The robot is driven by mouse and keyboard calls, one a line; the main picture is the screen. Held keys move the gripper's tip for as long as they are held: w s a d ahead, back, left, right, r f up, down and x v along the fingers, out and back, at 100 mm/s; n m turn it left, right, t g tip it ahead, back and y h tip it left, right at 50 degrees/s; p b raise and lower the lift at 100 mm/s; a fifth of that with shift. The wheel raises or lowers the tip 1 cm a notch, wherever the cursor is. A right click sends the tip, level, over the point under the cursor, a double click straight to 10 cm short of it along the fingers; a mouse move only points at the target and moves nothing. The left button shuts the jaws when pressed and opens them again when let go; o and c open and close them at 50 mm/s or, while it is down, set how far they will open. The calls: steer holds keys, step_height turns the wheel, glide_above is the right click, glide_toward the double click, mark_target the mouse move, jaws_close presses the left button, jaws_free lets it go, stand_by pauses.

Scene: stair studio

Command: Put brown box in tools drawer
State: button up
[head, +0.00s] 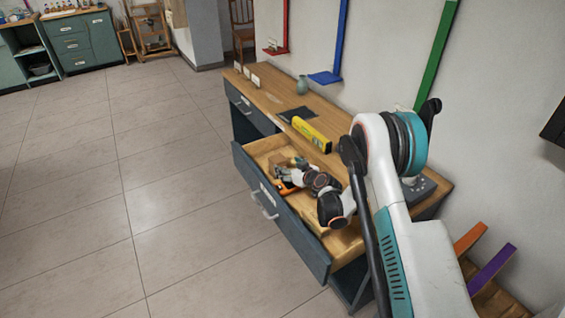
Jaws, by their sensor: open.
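The drawer (289,228) of the blue-grey desk is pulled out, with its handle on the front panel. A small label on the front is too small to read. A small brown block (278,159), which looks like the brown box, is at the drawer's far left part. My gripper (293,164) is over the drawer right beside it, open. My wrist hides part of the drawer's inside, and I cannot tell whether the fingers touch the box. An orange item (287,187) lies in the drawer below the gripper.
A closed drawer (248,108) is at the left. Coloured strips rise on the wall behind. The tiled floor (150,190) in front is clear.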

steer(key=shift+v, duration=1.4)
steer(key=s+d+r+m+g+h, duration=0.1)
steer(key=s+d+r, duration=0.3)
steer(key=r, duration=0.5)
steer(key=s+d+r+m+h, duration=0.1)
steer(key=s+d+r, duration=0.1)
steer(key=s+r, duration=0.5)
steer(key=s+d+r+m+g+h, duration=0.1)
steer(key=s+d+r, duration=0.15)
steer(key=r, duration=0.85)
steer(key=s+d+r+m+g+h, duration=0.1)
steer(key=s+d+r, duration=0.2)
steer(key=s, duration=0.5)
steer(key=s+d+r+m+h, duration=0.1)
steer(key=s+d+r, duration=0.15)
steer(key=s, duration=0.65)
steer(key=s+d+f+m+h, duration=0.1)
steer(key=s+d, duration=0.2)
steer(key=s, duration=0.5)
steer(key=s+d+f+g+h, duration=0.1)
steer(key=s+d, duration=0.2)
steer(key=s, duration=0.5)
steer(key=shift+f+m+h, duration=0.3)
steer(key=shift+f+m, duration=0.1)
